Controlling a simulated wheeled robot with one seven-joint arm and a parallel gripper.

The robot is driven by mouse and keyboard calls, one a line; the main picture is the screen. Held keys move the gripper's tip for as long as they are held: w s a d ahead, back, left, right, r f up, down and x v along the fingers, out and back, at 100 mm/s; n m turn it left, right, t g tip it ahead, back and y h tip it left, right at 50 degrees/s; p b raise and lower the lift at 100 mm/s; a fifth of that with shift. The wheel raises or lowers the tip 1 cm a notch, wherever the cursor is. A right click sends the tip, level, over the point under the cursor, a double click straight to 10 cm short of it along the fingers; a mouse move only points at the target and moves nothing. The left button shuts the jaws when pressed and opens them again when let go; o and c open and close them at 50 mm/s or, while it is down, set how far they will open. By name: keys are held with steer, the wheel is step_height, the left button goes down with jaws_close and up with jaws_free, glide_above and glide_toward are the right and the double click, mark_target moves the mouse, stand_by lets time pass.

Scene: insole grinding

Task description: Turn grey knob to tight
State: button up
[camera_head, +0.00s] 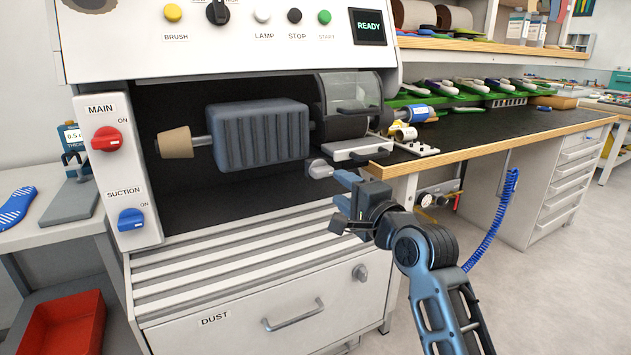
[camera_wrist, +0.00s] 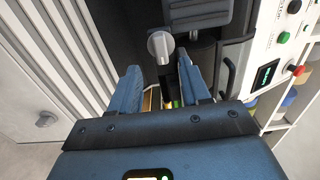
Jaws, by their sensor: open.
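The grey knob (camera_head: 319,168) sticks out at the front of the grinding machine, below the clear guard and left of the wooden bench edge. In the wrist view, the grey knob (camera_wrist: 160,45) shows as a round cap with a narrow grip. My gripper (camera_head: 341,202) is open and empty, just below and right of the knob in the head view. In the wrist view, my gripper (camera_wrist: 158,72) has its two blue fingers apart, with the knob beyond the gap between their tips. I see no contact. The tight marking cannot be read.
The grinding drum (camera_head: 345,105) sits under a clear guard (camera_head: 360,88) above the knob. A ribbed dark housing (camera_head: 258,137) is left of it. The dust drawer (camera_head: 270,315) has a handle and another round grey knob (camera_head: 360,272). The wooden-edged bench (camera_head: 500,138) lies right.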

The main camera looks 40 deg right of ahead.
mark_target(323, 175)
steer(key=x, duration=0.7)
steer(key=shift+w, duration=0.3)
jaws_close()
